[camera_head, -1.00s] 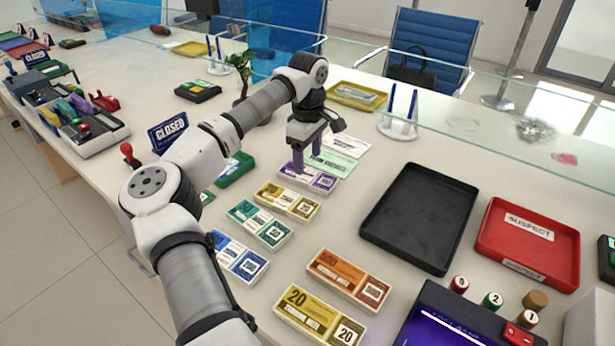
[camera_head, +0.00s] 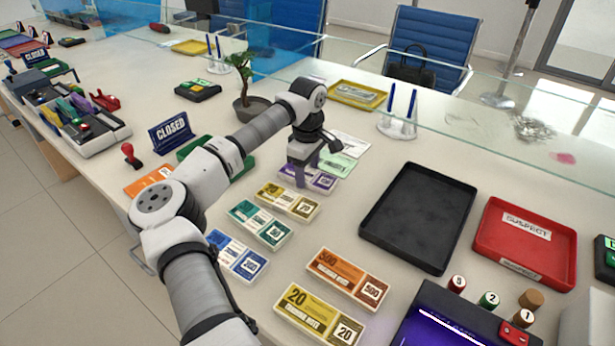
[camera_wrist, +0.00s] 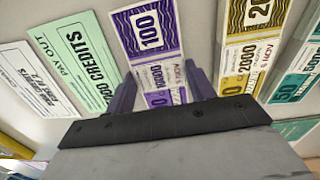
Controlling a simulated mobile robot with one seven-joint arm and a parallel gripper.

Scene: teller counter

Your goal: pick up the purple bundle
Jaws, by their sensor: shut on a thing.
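The purple bundle (camera_head: 321,181) lies on the counter at the far end of a row of note bundles. My gripper (camera_head: 304,178) is lowered over it, and its fingers hide part of the bundle. In the wrist view the purple bundle (camera_wrist: 150,40) runs between the two purple-grey fingers of my gripper (camera_wrist: 158,92), which are shut on its sides. The bundle appears to be still resting on the counter.
A yellow bundle (camera_head: 287,202) lies close beside it, then teal (camera_head: 259,225) and blue (camera_head: 236,257) ones. A green slip (camera_head: 336,165) lies just behind. An empty black tray (camera_head: 418,218) and a red tray (camera_head: 524,241) stand to the right.

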